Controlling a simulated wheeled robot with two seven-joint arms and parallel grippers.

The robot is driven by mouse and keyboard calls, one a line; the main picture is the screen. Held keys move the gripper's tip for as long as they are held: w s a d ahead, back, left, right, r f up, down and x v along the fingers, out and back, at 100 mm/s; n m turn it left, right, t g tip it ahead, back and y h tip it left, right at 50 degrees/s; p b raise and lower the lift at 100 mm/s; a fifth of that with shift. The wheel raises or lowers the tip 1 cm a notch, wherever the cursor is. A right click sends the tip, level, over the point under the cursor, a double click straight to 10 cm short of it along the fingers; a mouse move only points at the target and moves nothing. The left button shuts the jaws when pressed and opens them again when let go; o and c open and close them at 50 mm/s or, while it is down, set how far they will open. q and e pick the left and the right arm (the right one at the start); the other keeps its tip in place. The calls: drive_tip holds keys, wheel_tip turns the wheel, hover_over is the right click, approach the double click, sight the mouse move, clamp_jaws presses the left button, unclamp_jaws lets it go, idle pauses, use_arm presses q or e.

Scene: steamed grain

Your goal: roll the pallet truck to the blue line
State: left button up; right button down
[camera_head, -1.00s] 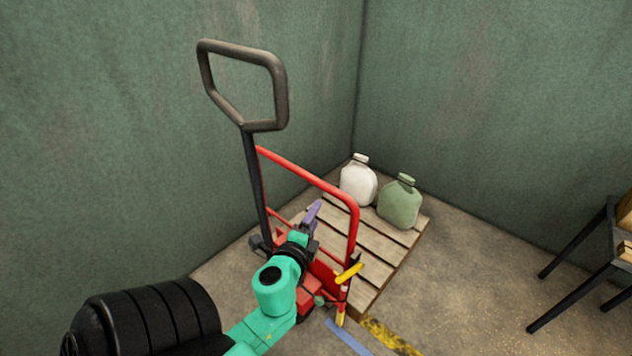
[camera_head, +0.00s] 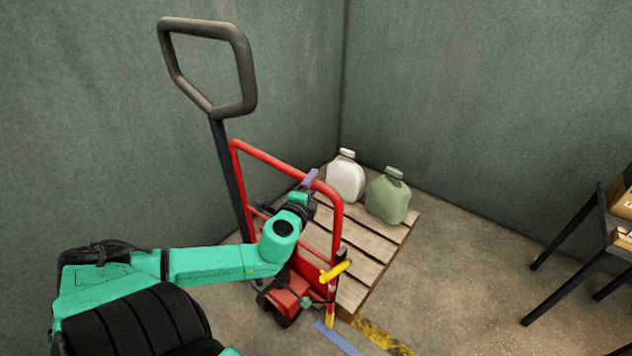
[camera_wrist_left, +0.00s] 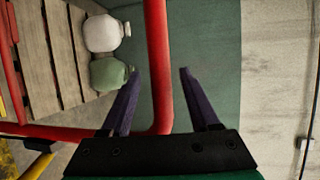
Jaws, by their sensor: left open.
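The red pallet truck (camera_head: 337,235) stands in the corner, with a tall dark loop handle (camera_head: 240,70) on a black shaft and a red tube frame. Its forks are hidden by a wooden pallet (camera_head: 372,243). The blue line (camera_head: 337,340) is a short strip on the floor just in front of the truck. My left gripper (camera_head: 309,183) is open near the top bar of the red frame. In the left wrist view, the frame's rounded corner (camera_wrist_left: 160,70) shows between the spread fingers (camera_wrist_left: 158,88); I cannot tell its depth. My right gripper is not in view.
A white jug (camera_head: 345,177) and a green jug (camera_head: 388,198) stand on the pallet. A yellow-black floor stripe (camera_head: 383,337) lies beside the blue line. Green walls close in behind and left. A dark-legged table (camera_head: 598,240) stands at right, with clear floor between.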

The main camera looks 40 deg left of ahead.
use_arm(q)
drive_tip(key=x, duration=0.4)
drive_tip(key=shift+w+a+b, duration=0.1)
drive_tip(key=shift+w+b, duration=0.15)
drive_tip(key=shift+b, duration=0.1)
clamp_jaws()
drive_tip(key=shift+f, duration=0.1)
idle(1.0)
